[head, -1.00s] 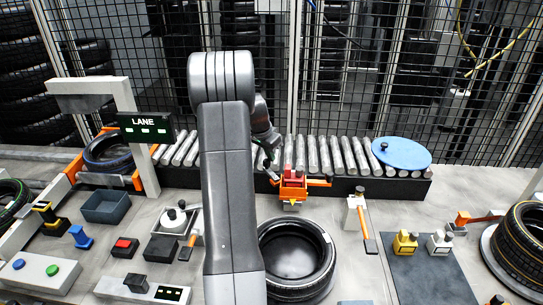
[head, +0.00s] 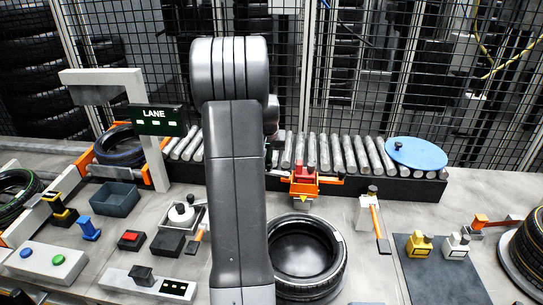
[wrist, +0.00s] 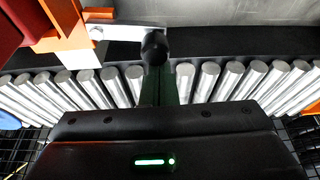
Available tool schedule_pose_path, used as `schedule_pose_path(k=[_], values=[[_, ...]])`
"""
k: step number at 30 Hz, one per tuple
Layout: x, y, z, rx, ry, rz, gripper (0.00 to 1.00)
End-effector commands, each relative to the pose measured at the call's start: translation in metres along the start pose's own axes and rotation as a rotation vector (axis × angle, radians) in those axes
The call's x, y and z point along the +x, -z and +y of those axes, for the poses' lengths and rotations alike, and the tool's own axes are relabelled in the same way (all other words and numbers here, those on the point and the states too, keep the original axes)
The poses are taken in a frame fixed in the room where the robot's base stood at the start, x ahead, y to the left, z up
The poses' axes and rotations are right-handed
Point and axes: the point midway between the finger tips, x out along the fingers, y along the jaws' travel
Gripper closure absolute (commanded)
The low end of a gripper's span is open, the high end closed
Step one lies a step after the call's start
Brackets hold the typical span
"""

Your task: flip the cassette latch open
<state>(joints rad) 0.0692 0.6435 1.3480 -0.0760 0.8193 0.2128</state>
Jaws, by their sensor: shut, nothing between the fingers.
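An orange cassette (head: 304,184) with a red block on top sits at the front edge of the roller conveyor in the head view. In the wrist view, its orange bracket (wrist: 82,40) is at the upper left. A short grey latch lever (wrist: 120,33) runs right from this bracket and ends in a black knob (wrist: 154,46). My gripper (wrist: 160,78) is shut and empty, its fingers just below the knob in the picture. Whether they touch the knob I cannot tell. In the head view my arm hides most of the gripper.
The roller conveyor (head: 349,154) runs behind the cassette, with a blue disc (head: 416,154) at its right end. A tyre (head: 306,258) lies in front. A white post with an orange handle (head: 380,229) stands to the right. A mesh fence closes the back.

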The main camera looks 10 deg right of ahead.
Motion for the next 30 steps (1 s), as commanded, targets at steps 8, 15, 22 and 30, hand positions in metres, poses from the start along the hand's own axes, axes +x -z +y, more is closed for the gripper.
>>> schedule_pose_path(k=[8,15,22,30], values=[[-0.0018,-0.0078,-0.0034,0.001,-0.001,0.0,1.0],[-0.0033,-0.0098,-0.0042,0.002,-0.001,-0.001,1.0],[-0.0034,-0.0102,-0.0042,0.002,-0.001,-0.001,1.0],[-0.0049,-0.0102,-0.0041,0.002,-0.001,-0.002,1.0]])
